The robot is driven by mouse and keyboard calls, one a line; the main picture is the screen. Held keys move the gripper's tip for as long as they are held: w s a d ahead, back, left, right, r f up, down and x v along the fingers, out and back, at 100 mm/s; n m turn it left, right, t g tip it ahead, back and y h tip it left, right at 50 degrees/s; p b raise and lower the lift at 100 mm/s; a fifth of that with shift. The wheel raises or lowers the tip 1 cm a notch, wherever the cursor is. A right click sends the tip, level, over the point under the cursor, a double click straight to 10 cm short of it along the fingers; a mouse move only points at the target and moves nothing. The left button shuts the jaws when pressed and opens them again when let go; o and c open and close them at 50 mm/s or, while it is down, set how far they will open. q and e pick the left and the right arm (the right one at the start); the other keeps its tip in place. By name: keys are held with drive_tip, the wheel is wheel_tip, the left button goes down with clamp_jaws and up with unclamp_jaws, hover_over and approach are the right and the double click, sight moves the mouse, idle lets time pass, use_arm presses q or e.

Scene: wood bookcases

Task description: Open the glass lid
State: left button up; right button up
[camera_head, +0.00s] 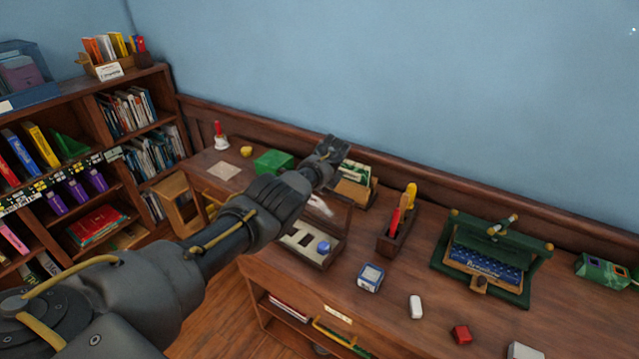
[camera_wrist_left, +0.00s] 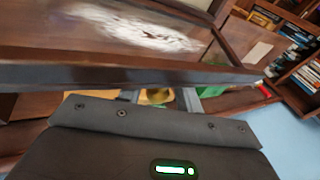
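A dark wooden box (camera_head: 320,262) with a glass lid (camera_head: 321,206) stands on the desk, partly hidden behind my left arm. The lid looks tilted up above the box, with a white glare on its pane. In the left wrist view the wooden-framed lid (camera_wrist_left: 100,76) spans the upper part, its front bar just beyond my gripper. My left gripper (camera_head: 330,150) reaches over the box in the head view. In the wrist view the left gripper's fingers (camera_wrist_left: 160,97) stand apart; a small brass-coloured thing shows between them, and I cannot tell whether they touch it. My right gripper is not visible.
On the desk (camera_head: 440,325) are a blue-and-white small box (camera_head: 370,277), a wooden pen holder (camera_head: 394,240), a green-framed case (camera_head: 490,262), a white eraser (camera_head: 415,306) and a red block (camera_head: 461,334). A green box (camera_head: 273,161) lies behind my arm. Bookcases (camera_head: 85,110) stand left.

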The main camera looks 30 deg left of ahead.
use_arm(q)
drive_tip(key=shift+w+r, duration=0.1)
drive_tip(key=shift+w, duration=0.05)
drive_tip(key=shift+r, duration=0.1)
drive_tip(key=shift+d+r+p, duration=0.15)
drive_tip(key=shift+r+p, duration=0.15)
drive_tip(key=shift+r, duration=0.15)
drive_tip(key=shift+p+v, duration=0.8)
drive_tip(key=shift+v, duration=0.2)
drive_tip(key=b+v, duration=0.1)
drive_tip(key=v, duration=0.6)
drive_tip(key=shift+s+d+r, duration=0.1)
drive_tip(key=shift+s+r, duration=0.1)
drive_tip(key=shift+r, duration=0.1)
